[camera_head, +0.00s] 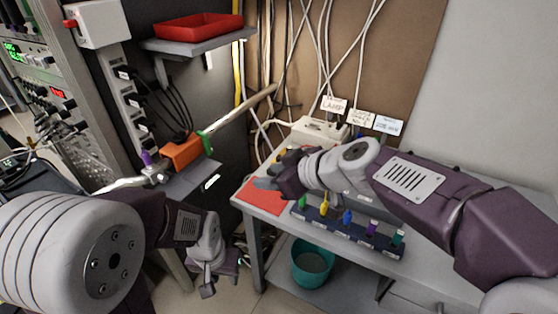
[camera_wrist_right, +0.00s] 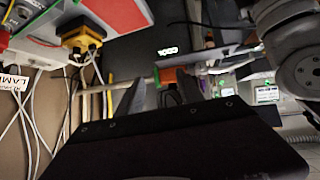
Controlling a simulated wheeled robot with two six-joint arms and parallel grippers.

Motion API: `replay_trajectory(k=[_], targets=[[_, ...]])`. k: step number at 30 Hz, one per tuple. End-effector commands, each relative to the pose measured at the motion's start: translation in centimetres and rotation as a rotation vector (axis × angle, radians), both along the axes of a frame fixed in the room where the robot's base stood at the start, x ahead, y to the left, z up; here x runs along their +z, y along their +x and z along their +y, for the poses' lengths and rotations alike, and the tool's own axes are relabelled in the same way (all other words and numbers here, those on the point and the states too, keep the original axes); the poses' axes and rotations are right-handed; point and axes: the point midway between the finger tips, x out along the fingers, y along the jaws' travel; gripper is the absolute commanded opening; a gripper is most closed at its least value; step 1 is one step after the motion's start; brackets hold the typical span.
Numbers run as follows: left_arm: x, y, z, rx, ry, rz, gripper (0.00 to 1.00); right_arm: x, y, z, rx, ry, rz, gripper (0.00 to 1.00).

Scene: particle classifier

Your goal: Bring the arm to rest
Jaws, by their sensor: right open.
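My right arm reaches in from the right in the camera_head view. Its gripper (camera_head: 268,183) is over the left end of the grey table, near the red mat. In the right wrist view its two dark fingers (camera_wrist_right: 158,94) stand apart, and I see nothing held between them. My left arm comes in from the lower left. Its gripper (camera_head: 218,282) hangs low over the floor, left of the table. The spread of its fingers is unclear, and I see nothing held in it.
The grey table (camera_head: 440,255) holds a red mat (camera_head: 262,203) and a dark rack (camera_head: 335,226) with several coloured pieces below my right arm. A teal bin (camera_head: 312,262) sits under it. An orange block (camera_head: 182,153) and a shelf with a red tray (camera_head: 198,27) are left.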

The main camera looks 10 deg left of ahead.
Motion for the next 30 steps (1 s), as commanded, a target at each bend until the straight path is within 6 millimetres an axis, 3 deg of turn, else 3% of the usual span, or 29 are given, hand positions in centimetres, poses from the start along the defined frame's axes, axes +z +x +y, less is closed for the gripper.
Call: replay_trajectory(k=[15, 18, 20, 23, 24, 27, 30], targets=[[0.3, 0.0, 0.0, 0.0, 0.0, 0.0, 0.36, 0.0, 0.1, -0.4, -0.01, -0.006, 0.008, 0.44], [0.3, 0.0, 0.0, 0.0, 0.0, 0.0, 0.36, -0.3, 1.5, -2.4, -0.064, -0.008, 0.015, 0.44], [0.3, 0.0, 0.0, 0.0, 0.0, 0.0, 0.36, -2.7, 2.0, -5.2, -0.118, -0.043, 0.058, 0.44], [0.3, 0.0, 0.0, 0.0, 0.0, 0.0, 0.36, -9.1, 0.4, -11.0, -0.195, -0.177, 0.187, 0.44], [0.3, 0.0, 0.0, 0.0, 0.0, 0.0, 0.36, -11.7, -0.9, -13.3, -0.246, -0.22, 0.266, 0.44], [0.3, 0.0, 0.0, 0.0, 0.0, 0.0, 0.36, -16.9, -5.0, -18.1, -0.392, -0.303, 0.46, 0.44], [0.3, 0.0, 0.0, 0.0, 0.0, 0.0, 0.36, -20.6, -9.4, -21.8, -0.551, -0.364, 0.629, 0.44]])
